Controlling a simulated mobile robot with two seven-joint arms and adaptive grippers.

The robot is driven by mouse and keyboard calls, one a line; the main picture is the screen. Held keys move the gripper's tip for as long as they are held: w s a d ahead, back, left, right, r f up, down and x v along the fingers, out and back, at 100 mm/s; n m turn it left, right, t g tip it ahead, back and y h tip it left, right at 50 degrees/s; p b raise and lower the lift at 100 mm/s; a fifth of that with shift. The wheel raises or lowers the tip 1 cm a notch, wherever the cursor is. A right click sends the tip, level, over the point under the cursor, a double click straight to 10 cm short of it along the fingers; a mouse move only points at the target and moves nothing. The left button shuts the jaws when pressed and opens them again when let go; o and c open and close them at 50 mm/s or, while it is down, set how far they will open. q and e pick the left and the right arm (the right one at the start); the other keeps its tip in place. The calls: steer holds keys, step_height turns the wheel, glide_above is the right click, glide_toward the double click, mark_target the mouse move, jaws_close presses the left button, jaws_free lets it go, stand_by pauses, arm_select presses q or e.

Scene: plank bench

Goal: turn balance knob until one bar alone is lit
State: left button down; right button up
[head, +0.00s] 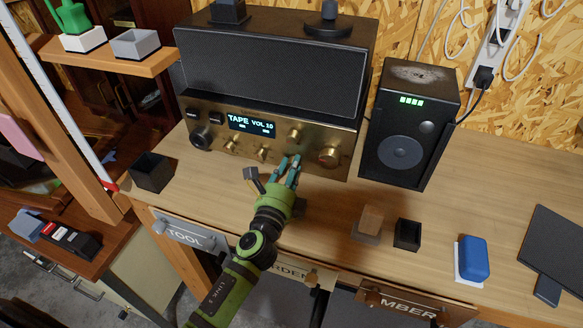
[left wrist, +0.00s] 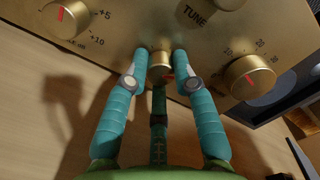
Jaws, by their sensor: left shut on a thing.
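The brass-fronted stereo (head: 270,138) stands on the bench, its display (head: 251,125) reading TAPE VOL 10. My left gripper (head: 290,168) reaches its lower front edge. In the left wrist view, my left gripper (left wrist: 160,68) has its two teal fingers shut on the sides of a small brass knob (left wrist: 160,66). A piece of red mark shows on the knob; its label is hidden, so I cannot read whether it is the balance knob. The black speaker (head: 404,140) at the right has a row of several lit green bars (head: 411,100). My right gripper is not in view.
A larger brass knob (left wrist: 248,77) sits close right of the gripped one; another knob (left wrist: 66,18) is farther left. On the bench are an open black box (head: 153,172), a wooden block (head: 371,219), a small black box (head: 407,235) and a blue item (head: 474,257).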

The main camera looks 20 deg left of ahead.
arm_select(q)
steer(key=shift+w+a+r, duration=0.1)
steer(key=shift+a+r, duration=0.15)
steer(key=c, duration=1)
jaws_free()
steer(key=shift+f, duration=0.1)
steer(key=shift+s+d+f, duration=0.15)
steer(key=shift+s, duration=0.4)
steer(key=s, duration=1.1)
steer(key=shift+a+f, duration=0.2)
